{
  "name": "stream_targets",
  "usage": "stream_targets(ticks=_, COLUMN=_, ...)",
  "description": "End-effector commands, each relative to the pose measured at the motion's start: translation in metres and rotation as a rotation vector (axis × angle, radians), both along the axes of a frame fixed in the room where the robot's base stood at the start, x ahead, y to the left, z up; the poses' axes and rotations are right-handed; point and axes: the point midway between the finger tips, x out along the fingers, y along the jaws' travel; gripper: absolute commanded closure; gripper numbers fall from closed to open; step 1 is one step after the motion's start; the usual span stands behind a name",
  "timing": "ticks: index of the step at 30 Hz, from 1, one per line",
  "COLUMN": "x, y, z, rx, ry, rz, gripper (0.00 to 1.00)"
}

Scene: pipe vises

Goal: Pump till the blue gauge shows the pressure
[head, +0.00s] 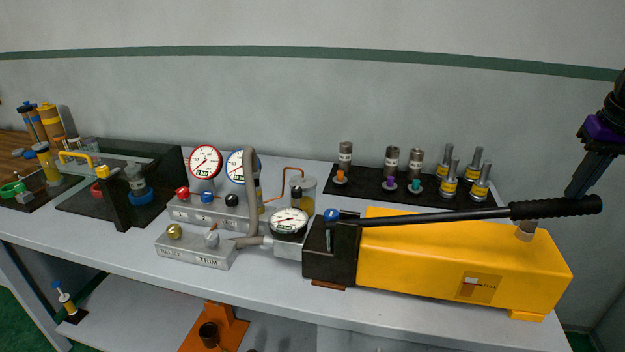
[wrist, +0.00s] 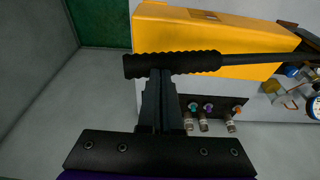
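The yellow pump (head: 450,260) sits at the right of the bench, its long black lever (head: 440,216) nearly level above the body. The lever's ribbed grip (head: 555,207) also shows in the wrist view (wrist: 190,64). My gripper (head: 573,190) is at the grip's outer end. In the wrist view, its fingers (wrist: 160,76) are together and their tips end at the grip, partly hidden by it; I cannot tell firm contact. The blue-rimmed gauge (head: 235,167) stands left of the pump, partly hidden by a grey hose (head: 250,180); its reading is too small to tell.
A red-rimmed gauge (head: 205,162) stands beside the blue one, above several valve knobs. A dark-rimmed gauge (head: 290,221) joins the pump. A black mat (head: 360,190) with several fittings lies behind the pump.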

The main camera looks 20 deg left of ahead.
Motion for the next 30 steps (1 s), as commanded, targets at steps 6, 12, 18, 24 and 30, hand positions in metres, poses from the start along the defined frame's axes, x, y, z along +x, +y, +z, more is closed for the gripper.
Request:
stream_targets(ticks=6, x=0.000, y=-0.004, z=-0.020, rx=0.002, ry=0.002, rz=0.000, gripper=1.00)
stream_targets(ticks=12, x=0.000, y=-0.005, z=-0.020, rx=0.001, ry=0.001, rz=0.000, gripper=1.00)
stream_targets(ticks=18, x=0.000, y=-0.005, z=-0.022, rx=0.002, ry=0.002, rz=0.000, gripper=1.00)
stream_targets(ticks=24, x=0.000, y=-0.008, z=-0.037, rx=0.001, ry=0.002, rz=0.000, gripper=1.00)
stream_targets(ticks=30, x=0.000, y=-0.012, z=-0.055, rx=0.002, ry=0.004, rz=0.000, gripper=1.00)
